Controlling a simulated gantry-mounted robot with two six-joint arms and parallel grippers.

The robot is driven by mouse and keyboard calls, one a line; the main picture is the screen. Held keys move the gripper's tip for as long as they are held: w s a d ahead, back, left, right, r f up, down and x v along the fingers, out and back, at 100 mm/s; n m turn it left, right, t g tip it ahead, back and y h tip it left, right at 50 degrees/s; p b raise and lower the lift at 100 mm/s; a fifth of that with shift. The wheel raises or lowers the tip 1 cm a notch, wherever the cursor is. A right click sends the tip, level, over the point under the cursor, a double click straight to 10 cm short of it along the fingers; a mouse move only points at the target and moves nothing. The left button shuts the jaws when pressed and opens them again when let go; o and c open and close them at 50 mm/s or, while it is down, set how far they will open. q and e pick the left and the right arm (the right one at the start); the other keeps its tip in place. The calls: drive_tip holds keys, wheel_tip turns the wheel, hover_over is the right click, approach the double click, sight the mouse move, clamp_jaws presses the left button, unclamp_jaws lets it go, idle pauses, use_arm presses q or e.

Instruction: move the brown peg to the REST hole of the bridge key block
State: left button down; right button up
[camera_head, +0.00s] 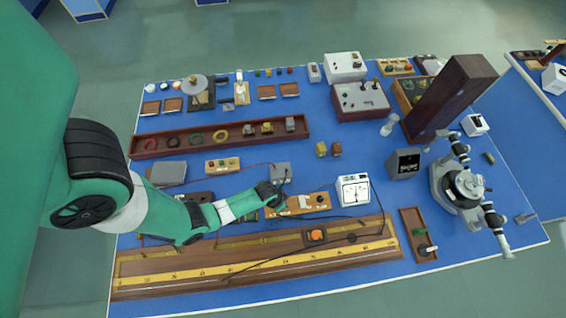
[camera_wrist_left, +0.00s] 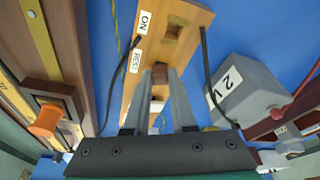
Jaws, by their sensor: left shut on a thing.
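The bridge key block is a light wooden block (camera_head: 311,203) near the middle of the bench in the head view. In the left wrist view the block (camera_wrist_left: 148,54) carries white labels ON and REST, with a brass-coloured piece (camera_wrist_left: 178,30) beside ON. My left gripper (camera_head: 277,200) is over the block's left end. In the wrist view its fingers (camera_wrist_left: 160,80) are shut on the brown peg (camera_wrist_left: 159,72), near the REST label. The peg's lower end is hidden, so I cannot tell whether it is in a hole. My right gripper is not in view.
A grey box marked 2 V (camera_wrist_left: 240,88) stands beside the block, with dark cables around it. A long wooden scale board (camera_head: 180,278) with an orange button (camera_head: 316,235) lies in front. A white meter (camera_head: 353,190) stands to the right.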

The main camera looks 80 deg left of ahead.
use_arm(q)
drive_tip(key=c, duration=0.7)
unclamp_jaws()
drive_tip(key=shift+o, duration=0.2)
drive_tip(key=a+p+v, duration=0.1)
drive_tip(key=p+v, duration=0.9)
drive_tip(key=v, duration=0.1)
drive_tip(key=shift+d+r+p, duration=0.3)
drive_tip(key=shift+d, duration=0.2)
drive_tip(key=shift+s, duration=0.1)
